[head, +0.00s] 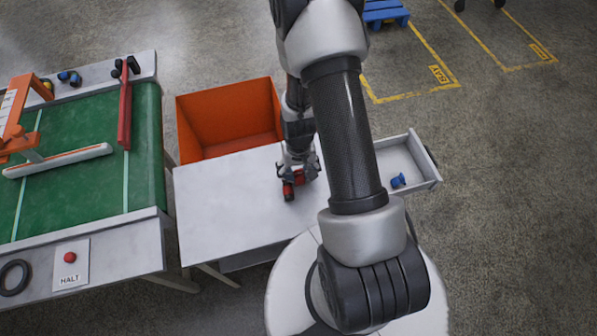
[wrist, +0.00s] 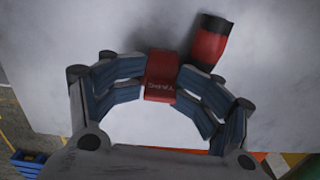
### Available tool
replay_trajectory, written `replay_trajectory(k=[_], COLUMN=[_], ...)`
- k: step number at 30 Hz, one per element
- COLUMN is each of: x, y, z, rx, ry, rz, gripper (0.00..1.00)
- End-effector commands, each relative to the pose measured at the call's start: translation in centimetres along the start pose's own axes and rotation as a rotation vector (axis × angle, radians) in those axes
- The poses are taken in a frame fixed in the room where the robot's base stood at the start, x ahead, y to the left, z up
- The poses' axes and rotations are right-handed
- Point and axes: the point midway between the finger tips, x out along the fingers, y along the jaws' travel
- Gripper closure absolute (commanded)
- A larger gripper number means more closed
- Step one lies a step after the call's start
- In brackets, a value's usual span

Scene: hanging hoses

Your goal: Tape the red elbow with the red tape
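My gripper (head: 297,174) is low over the pale table (head: 225,205), pointing down. In the wrist view its two fingers (wrist: 162,80) meet the sides of a red block with lettering (wrist: 160,88), which looks like the red tape. It is held between the fingertips. A red piece with black ends (wrist: 209,42), which looks like the red elbow, lies on the table just beyond the right finger. The elbow also shows small below my gripper in the head view (head: 288,191). Whether block and elbow touch is unclear.
An open drawer (head: 425,172) at the table's right holds a blue item (head: 398,181). An orange bin (head: 230,112) stands behind the table. At left is a green conveyor (head: 75,180) with a red bar (head: 124,110) and dark fittings (head: 68,77). The table's left half is clear.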

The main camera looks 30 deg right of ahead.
Motion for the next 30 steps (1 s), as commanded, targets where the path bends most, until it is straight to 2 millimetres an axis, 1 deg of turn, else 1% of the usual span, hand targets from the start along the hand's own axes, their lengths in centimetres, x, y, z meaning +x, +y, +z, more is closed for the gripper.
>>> replay_trajectory(k=[7, 11, 14, 21, 24, 27, 30], x=[-0.2, -1.3, -3.0, -8.1, -9.8, -11.1, -11.8], y=[0.0, 0.0, 0.0, 0.0, 0.0, 0.0, 0.0], z=[0.0, -0.2, -0.2, -0.2, -0.1, -0.1, 0.0], rx=[0.001, 0.001, 0.0, 0.0, 0.0, 0.0, 0.0], ry=[0.0, 0.003, 0.005, 0.007, 0.006, 0.005, 0.003], rz=[0.0, 0.0, 0.0, 0.0, 0.0, 0.0, 0.0], gripper=[0.38, 0.38, 0.38, 0.38, 0.38, 0.38, 0.38])
